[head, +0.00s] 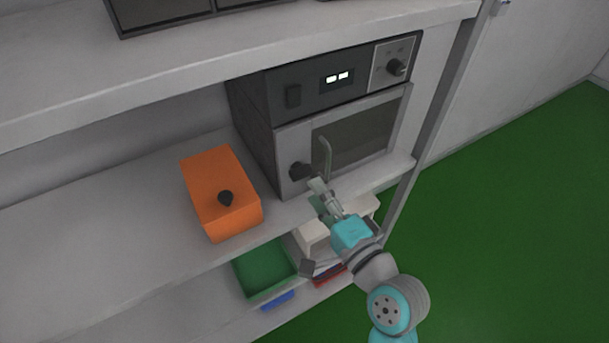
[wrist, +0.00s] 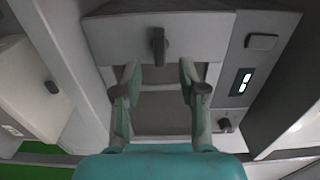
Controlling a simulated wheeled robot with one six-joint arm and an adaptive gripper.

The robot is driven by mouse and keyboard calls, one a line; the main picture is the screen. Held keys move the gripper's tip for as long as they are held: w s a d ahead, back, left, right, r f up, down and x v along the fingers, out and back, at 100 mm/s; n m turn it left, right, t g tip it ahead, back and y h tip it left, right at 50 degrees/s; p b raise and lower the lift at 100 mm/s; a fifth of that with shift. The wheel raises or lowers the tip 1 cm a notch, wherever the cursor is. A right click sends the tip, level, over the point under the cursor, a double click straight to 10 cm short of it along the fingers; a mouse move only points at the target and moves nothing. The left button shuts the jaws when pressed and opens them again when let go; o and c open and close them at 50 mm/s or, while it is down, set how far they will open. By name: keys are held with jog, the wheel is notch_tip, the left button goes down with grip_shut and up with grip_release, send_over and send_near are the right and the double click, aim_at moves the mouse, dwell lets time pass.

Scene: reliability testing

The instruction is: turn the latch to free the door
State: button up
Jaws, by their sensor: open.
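The dark latch (head: 300,170) sits on the left part of the grey oven door front (head: 290,135), left of the door's window (head: 355,135). An upright bar handle (head: 326,155) stands just right of it. In the wrist view the latch (wrist: 158,45) is a dark knob on a pale panel, its long side along the picture's vertical. My gripper (wrist: 158,78) is open, its two fingers apart with nothing held. The latch shows just beyond and between the fingertips. In the head view my gripper (head: 316,187) is just below and right of the latch; contact cannot be told.
An orange box (head: 215,185) with a black knob stands left of the oven on the same shelf. The control panel (head: 340,78) is above the door. A green tray (head: 265,270) and pale bins are on the lower shelf. Green floor (head: 500,220) is clear at right.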

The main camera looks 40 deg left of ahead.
aim_at(304, 176)
jog(key=x, duration=0.5)
jog(key=shift+w+a, duration=0.15)
jog(key=shift+a, duration=0.2)
grip_shut()
